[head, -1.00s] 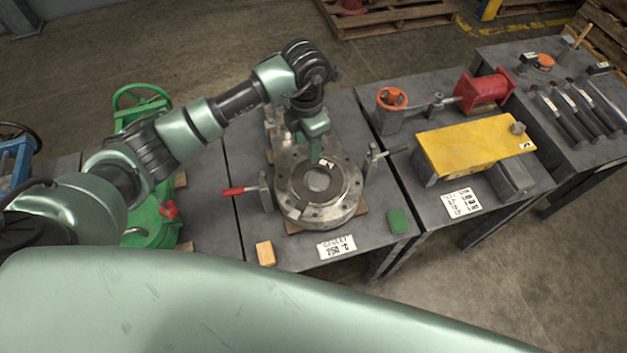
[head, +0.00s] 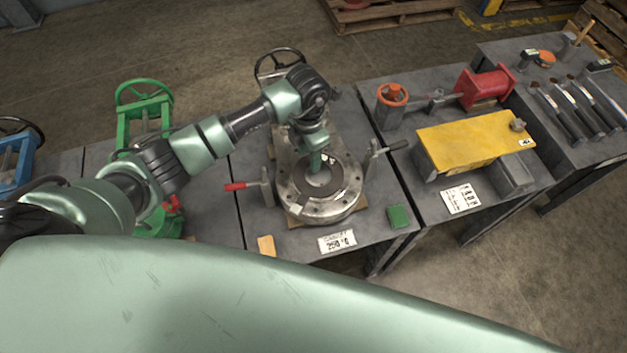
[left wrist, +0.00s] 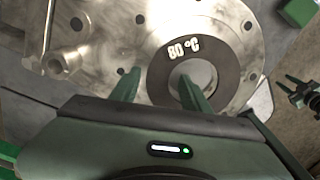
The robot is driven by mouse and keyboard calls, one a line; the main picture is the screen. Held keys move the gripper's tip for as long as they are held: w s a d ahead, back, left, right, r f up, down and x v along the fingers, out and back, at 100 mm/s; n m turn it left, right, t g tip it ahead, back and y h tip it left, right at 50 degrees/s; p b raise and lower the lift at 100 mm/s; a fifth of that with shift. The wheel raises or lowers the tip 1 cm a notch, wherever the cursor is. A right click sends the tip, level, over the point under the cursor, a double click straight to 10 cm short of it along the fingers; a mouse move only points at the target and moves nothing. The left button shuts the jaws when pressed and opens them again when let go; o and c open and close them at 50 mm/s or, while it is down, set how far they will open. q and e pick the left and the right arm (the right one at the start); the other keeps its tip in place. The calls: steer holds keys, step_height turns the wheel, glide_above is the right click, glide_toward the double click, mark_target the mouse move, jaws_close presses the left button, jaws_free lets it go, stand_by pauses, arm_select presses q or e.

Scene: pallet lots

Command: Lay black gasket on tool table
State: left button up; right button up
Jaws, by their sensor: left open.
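The black gasket (head: 337,187) is a dark flat ring lying on a round steel flange (head: 318,212) on the middle table. In the left wrist view the gasket (left wrist: 226,75) carries white "80 °C" lettering, and a grey bore shows through its centre. My left gripper (head: 318,168) is open, pointing down over the gasket. In the left wrist view its fingers (left wrist: 158,88) appear on either side of the gasket's left band; contact cannot be told. The tool table (head: 590,153) stands at the far right, with brushes and other tools on it.
Clamps with a red handle (head: 236,186) and a dark handle (head: 398,145) flank the flange. A green block (head: 398,216) and a white label card (head: 337,241) lie in front. A table with a yellow plate (head: 470,143) and red vise (head: 487,88) stands between.

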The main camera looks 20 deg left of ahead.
arm_select(q)
steer(key=shift+f, duration=0.1)
jaws_close()
